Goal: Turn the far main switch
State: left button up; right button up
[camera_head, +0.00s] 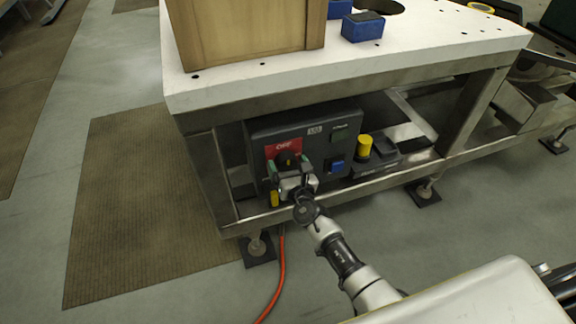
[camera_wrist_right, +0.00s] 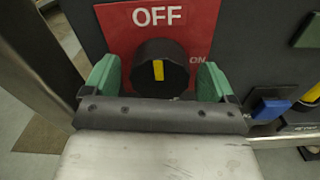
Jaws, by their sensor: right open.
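The main switch is a black round knob (camera_wrist_right: 161,68) with a yellow pointer line, on a red plate (camera_wrist_right: 115,30) marked OFF at the top and ON at the right. The pointer stands upright, toward OFF. The red plate (camera_head: 284,146) also shows in the head view, on the dark control box (camera_head: 313,122) under the table. My right gripper (camera_wrist_right: 157,82) is open, its green fingers on either side of the knob, with a visible gap at each side. It also shows in the head view (camera_head: 289,168), covering part of the knob. My left gripper is not in view.
A blue button (camera_head: 337,166) and a green button (camera_head: 340,135) sit right of the switch. A yellow knob (camera_head: 364,146) stands farther right. The white tabletop (camera_head: 240,88) and metal frame surround the box. An orange cable (camera_head: 278,280) runs down to the floor.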

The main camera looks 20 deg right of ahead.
jog(key=shift+c, duration=0.4)
jog(key=c, duration=0.8)
jog(key=shift+c, duration=0.2)
jog(key=m+b, duration=0.3)
jog(key=m, duration=0.3)
jog(key=shift+f, duration=0.1)
jog(key=m+b, duration=0.2)
jog(key=m, duration=0.4)
jog(key=shift+m, duration=1.6)
pick_arm(q)
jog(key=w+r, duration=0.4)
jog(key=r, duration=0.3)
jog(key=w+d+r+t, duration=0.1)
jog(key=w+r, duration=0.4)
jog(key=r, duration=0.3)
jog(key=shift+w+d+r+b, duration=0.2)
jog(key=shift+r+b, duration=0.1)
jog(key=shift+b, duration=0.05)
pick_arm(e)
jog(key=shift+m, duration=1.3)
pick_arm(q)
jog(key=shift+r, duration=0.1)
